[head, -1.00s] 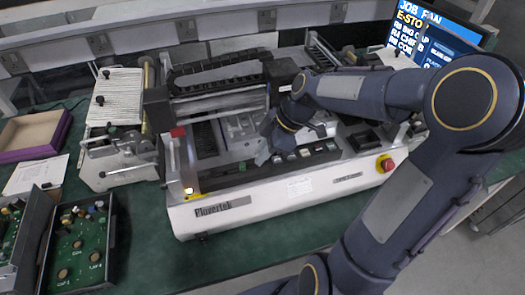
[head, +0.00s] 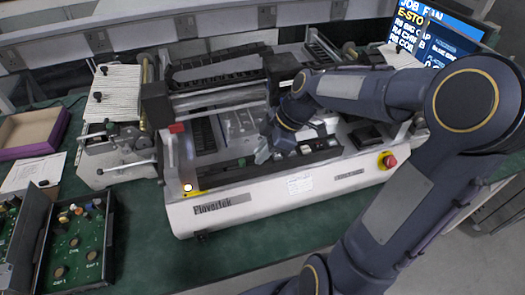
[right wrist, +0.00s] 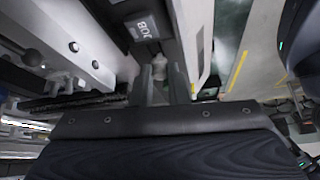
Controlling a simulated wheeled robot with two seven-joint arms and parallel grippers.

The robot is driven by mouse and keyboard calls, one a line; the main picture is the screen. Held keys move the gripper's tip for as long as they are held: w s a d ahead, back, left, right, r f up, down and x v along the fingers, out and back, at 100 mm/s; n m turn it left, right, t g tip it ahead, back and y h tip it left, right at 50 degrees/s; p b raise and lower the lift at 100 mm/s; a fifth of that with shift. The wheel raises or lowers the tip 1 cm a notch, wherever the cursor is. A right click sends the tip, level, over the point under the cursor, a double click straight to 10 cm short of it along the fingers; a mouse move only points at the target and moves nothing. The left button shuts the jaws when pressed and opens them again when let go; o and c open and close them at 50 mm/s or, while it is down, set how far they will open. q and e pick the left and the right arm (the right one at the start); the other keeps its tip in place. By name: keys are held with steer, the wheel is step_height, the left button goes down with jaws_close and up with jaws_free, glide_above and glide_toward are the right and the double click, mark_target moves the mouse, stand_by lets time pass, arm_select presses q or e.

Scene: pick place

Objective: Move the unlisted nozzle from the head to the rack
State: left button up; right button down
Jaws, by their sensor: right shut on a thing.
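My right gripper (head: 263,156) reaches down into the white pick-and-place machine (head: 270,202), just behind its front edge. In the right wrist view its two fingers (right wrist: 163,88) are shut on a small pale nozzle (right wrist: 160,66). In the head view the nozzle is hidden by my gripper. The machine's black head (head: 283,68) hangs on the gantry behind my wrist. A dark strip with pale squares (head: 306,149), possibly the rack, lies right of the gripper. My left gripper is not in view.
A red emergency stop (head: 389,161) is at the machine's front right. A feeder (head: 118,150) stands at its left. Trays of parts (head: 75,245) and a purple-edged box (head: 32,132) are farther left. A monitor (head: 437,40) stands at the back right. Green bench shows in front.

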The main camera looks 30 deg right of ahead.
steer(key=c, duration=1.3)
jaws_free()
steer(key=c, duration=0.4)
steer(key=shift+r+p, duration=2.25)
steer(key=shift+r, duration=1.35)
